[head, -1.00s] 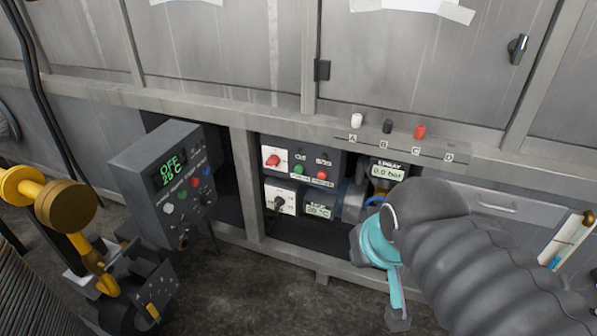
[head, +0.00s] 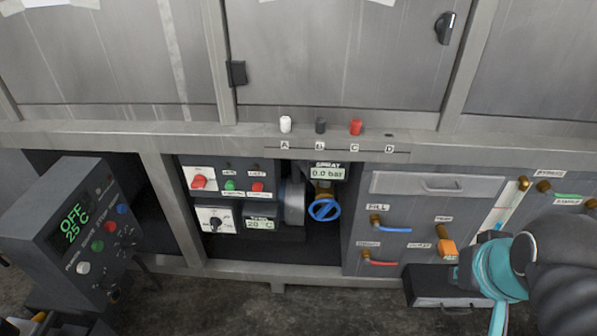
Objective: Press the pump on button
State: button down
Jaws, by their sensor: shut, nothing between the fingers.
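A dark panel (head: 244,168) under the steel ledge holds a green button (head: 230,185) with a red button (head: 257,187) to its right. Small labels sit under both, too blurred to read. I cannot confirm from the lettering which is the pump on button; the green one is unobstructed. My arm's dark ribbed sleeve and turquoise end part show at the lower right, well to the right of the panel and apart from it. The gripper fingers are not visible; they are hidden or outside the frame.
A control box (head: 62,222) reading OFF 25 C stands at the left. A blue valve wheel (head: 324,209) sits under a 0.0 bar gauge (head: 326,173). The ledge (head: 180,133) overhangs the panel.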

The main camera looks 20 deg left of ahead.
aim_at(230, 185)
jog(key=z, duration=0.35)
jog(key=k, duration=0.85)
jog(key=u, duration=1.9)
jog(key=i, duration=0.5)
jog(key=z, duration=0.05)
